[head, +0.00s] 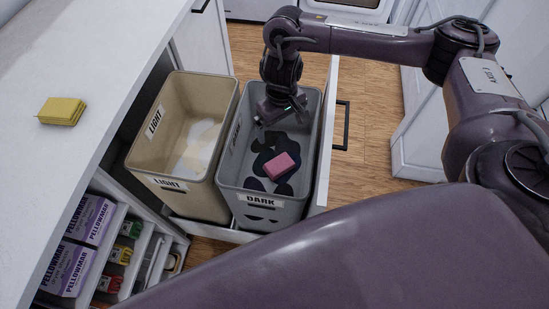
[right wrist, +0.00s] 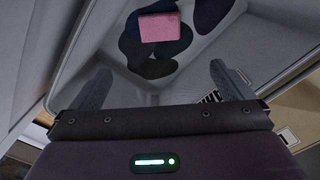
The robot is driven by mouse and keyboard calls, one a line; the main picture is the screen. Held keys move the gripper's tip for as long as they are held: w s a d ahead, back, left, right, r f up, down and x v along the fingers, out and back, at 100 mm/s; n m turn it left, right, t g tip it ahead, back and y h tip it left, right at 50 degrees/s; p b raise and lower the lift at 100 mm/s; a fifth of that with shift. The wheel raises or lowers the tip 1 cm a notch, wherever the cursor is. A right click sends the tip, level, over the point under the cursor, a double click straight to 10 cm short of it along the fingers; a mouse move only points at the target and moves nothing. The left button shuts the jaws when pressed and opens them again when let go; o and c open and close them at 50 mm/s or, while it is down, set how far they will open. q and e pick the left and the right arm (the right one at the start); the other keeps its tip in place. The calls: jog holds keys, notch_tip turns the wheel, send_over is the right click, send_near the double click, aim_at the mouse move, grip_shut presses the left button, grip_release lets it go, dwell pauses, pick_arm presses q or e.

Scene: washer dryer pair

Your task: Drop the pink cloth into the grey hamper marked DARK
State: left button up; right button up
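The pink cloth (head: 282,166) is a folded block lying inside the grey hamper marked DARK (head: 263,211), on top of dark clothes. It also shows in the right wrist view (right wrist: 160,28), on the dark pile and apart from my fingers. My right gripper (head: 281,116) reaches down into the far end of the grey hamper. In the right wrist view its two fingers (right wrist: 160,88) stand wide apart with nothing between them. My left gripper is not in view.
A beige hamper marked LIGHT (head: 168,183) with pale clothes stands left of the grey one. A yellow folded cloth (head: 62,111) lies on the white counter (head: 85,60). Purple PELLOWMAR boxes (head: 78,245) stand on a shelf below. Wooden floor (head: 365,110) is clear to the right.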

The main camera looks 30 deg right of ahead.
notch_tip(320, 180, up, 8)
jog(key=p, duration=0.3)
jog(key=shift+a+f, duration=0.1)
jog(key=shift+f, duration=0.1)
dwell(0.5)
